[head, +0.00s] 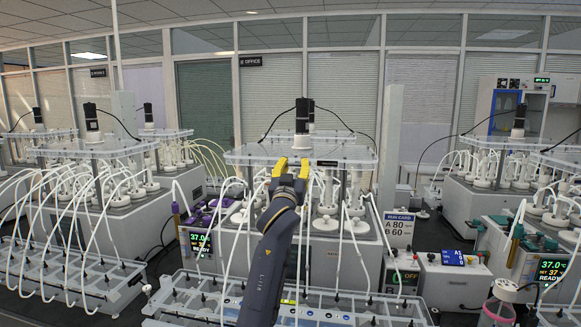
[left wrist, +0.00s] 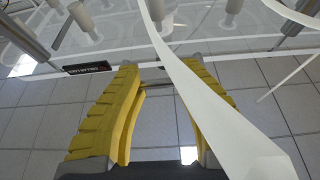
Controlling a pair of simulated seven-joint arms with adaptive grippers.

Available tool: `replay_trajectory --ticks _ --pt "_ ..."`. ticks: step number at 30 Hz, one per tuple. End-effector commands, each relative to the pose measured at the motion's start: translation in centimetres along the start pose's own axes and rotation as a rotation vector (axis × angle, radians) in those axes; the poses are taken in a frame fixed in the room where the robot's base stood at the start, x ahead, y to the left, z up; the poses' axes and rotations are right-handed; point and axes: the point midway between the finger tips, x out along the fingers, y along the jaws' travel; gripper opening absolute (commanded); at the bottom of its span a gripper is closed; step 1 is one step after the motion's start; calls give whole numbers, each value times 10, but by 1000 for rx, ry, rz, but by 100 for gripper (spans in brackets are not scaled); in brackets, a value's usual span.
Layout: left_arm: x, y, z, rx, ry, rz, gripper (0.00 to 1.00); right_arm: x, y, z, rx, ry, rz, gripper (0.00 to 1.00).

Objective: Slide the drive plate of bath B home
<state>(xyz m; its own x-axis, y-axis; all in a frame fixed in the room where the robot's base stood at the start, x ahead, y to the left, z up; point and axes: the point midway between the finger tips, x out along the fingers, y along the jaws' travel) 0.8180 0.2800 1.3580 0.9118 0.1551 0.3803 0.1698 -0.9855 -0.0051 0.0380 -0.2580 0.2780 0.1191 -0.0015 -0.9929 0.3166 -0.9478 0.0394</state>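A clear drive plate (head: 345,154) lies level over the central bath, with a black motor on top and a small dark label on its front edge. I cannot read which bath this is. My left gripper (head: 292,168) is at the plate's front edge, left of the label, with its two yellow fingers apart. In the left wrist view, the fingers (left wrist: 160,68) stand open near the edge of the plate (left wrist: 250,58). A greyish piece shows between the tips; whether they touch it is unclear. A white tube crosses in front of the right finger. My right gripper is out of view.
White tubes (head: 229,240) hang around my left arm. A clear rack (head: 345,308) stands in front of the bath. A display (head: 201,243) reads 37.0 and READY; a run card (head: 399,229) shows A 80, B 60. Similar baths stand left and right.

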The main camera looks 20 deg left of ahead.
Motion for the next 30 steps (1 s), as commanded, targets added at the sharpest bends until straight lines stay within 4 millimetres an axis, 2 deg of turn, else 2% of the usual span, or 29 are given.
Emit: replay_trajectory --ticks 1,8,14,16,17,30 --pt "0 0 -6 -11 12 2 41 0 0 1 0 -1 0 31" --pt "1 0 -7 -12 13 2 68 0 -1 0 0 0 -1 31" --pt "1 0 -8 -12 14 1 78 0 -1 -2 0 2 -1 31" --pt "1 -1 -8 -10 15 -1 96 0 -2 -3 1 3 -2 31" --pt "1 -2 -8 -9 15 -2 100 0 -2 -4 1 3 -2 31" --pt "-1 -2 -3 -5 6 -3 100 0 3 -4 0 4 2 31"
